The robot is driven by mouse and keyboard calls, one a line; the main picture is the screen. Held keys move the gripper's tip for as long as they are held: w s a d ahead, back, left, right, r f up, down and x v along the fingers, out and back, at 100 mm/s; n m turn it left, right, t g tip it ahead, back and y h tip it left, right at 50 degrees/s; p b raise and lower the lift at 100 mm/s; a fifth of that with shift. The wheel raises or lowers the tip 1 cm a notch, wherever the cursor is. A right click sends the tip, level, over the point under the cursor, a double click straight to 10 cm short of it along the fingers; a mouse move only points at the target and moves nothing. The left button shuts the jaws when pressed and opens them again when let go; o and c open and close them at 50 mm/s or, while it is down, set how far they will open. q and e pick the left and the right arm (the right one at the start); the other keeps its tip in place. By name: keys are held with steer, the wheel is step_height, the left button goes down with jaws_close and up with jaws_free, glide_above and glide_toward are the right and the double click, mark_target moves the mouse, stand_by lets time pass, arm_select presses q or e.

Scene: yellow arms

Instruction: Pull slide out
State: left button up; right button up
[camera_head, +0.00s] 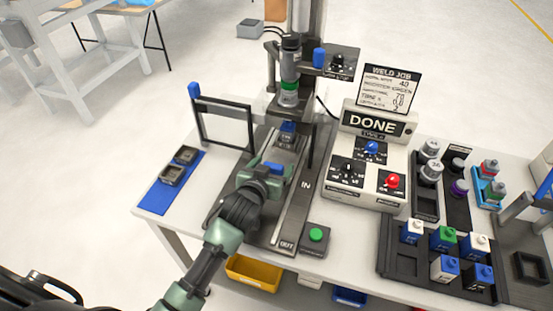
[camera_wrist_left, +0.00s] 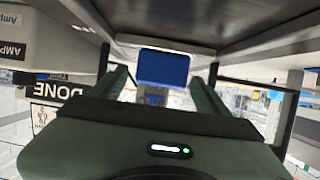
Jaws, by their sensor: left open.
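The slide (camera_head: 284,142) sits on its dark track at the far end, under the upright weld head (camera_head: 289,88), with a blue-topped part on it. The track is marked IN farther back and OUT at the front. A blue block (camera_head: 275,168), seemingly the slide's handle, shows at my left gripper (camera_head: 268,181). In the left wrist view the blue block (camera_wrist_left: 163,68) stands between my two open fingers, with a gap on each side. My gripper hides part of the track. My right gripper is out of view.
A control box (camera_head: 372,158) reading DONE stands right of the track. A green button box (camera_head: 316,237) is by the OUT end. A black frame guard (camera_head: 224,122) with a blue knob stands left. Part trays (camera_head: 435,262) fill the right; a blue mat (camera_head: 158,196) lies left.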

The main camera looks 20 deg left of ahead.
mark_target(282, 150)
arm_select(q)
steer(key=x, duration=0.2)
steer(key=shift+w+f, duration=0.15)
steer(key=shift+w, duration=0.1)
steer(key=shift+w+f, duration=0.2)
steer(key=shift+w, duration=0.2)
steer(key=c, duration=1.5)
jaws_close()
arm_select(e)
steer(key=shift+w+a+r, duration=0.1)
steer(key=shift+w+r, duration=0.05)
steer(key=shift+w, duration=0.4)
